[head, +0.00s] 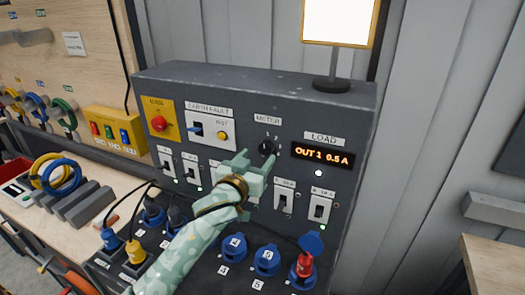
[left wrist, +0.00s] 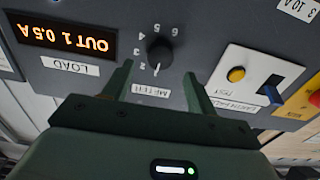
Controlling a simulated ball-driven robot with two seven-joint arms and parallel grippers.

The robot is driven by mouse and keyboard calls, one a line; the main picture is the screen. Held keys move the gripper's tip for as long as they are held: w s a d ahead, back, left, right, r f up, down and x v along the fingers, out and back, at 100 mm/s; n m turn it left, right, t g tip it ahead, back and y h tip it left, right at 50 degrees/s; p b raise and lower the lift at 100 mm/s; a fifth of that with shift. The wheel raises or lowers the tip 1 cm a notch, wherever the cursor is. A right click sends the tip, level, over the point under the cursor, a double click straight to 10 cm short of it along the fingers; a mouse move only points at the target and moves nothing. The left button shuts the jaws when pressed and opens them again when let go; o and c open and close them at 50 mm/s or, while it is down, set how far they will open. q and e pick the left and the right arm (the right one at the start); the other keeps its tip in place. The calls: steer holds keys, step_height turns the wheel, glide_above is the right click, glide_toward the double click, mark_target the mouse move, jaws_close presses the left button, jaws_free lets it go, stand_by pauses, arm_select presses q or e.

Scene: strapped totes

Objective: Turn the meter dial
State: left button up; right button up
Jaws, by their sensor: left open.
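The meter dial (head: 267,147) is a round black knob under the METER label on the upright face of the dark grey panel. In the left wrist view the dial (left wrist: 159,51) appears upside down, with numbers around it, and its pale mark seems to point towards 1. The amber display (head: 323,156) beside it reads OUT 1 0.5 A. My left gripper (head: 256,160) is open just in front of and below the dial. In the left wrist view its fingers (left wrist: 157,72) stand apart, with the dial beyond the gap, apparently untouched. My right gripper is out of view.
A red main button (head: 159,124) and an earth-fault block (head: 211,130) lie left of the dial. A row of switches is below, partly hidden by my arm. Blue sockets (head: 266,260) and plugged cables fill the lower ledge. A lit screen (head: 338,22) stands on top.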

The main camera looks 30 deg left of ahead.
mark_target(264, 149)
arm_select(q)
steer(key=w, duration=0.4)
steer(key=shift+w+a, duration=0.1)
steer(key=shift+a, duration=0.05)
steer(key=c, duration=1)
